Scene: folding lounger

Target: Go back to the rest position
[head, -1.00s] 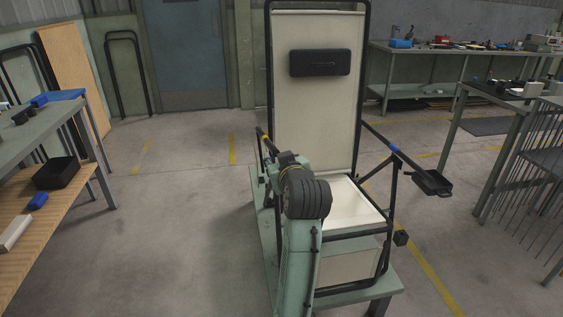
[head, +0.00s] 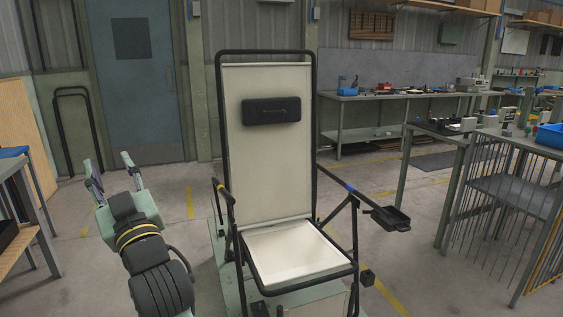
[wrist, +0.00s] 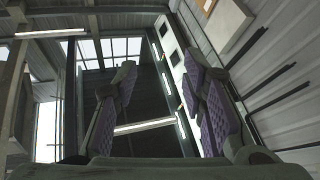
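The folding lounger (head: 264,150) stands upright in the middle of the head view, with a cream back and seat, a black tube frame and a dark headrest pad (head: 271,110). It rests on a green-grey bench. My gripper (head: 108,170) is to the left of the lounger, apart from it, pointing up and away. Its two fingers are spread with nothing between them. In the wrist view my gripper (wrist: 160,100) also shows, with purple pads wide apart and only the roof and wall beyond. The lounger is not in the wrist view.
A black tray (head: 391,217) sticks out on an arm at the lounger's right. A workbench (head: 345,97) with tools stands at the back. A wire-sided table (head: 510,185) is on the right. A wooden-shelved bench (head: 15,258) is at the left edge. Floor between my arm and the door is clear.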

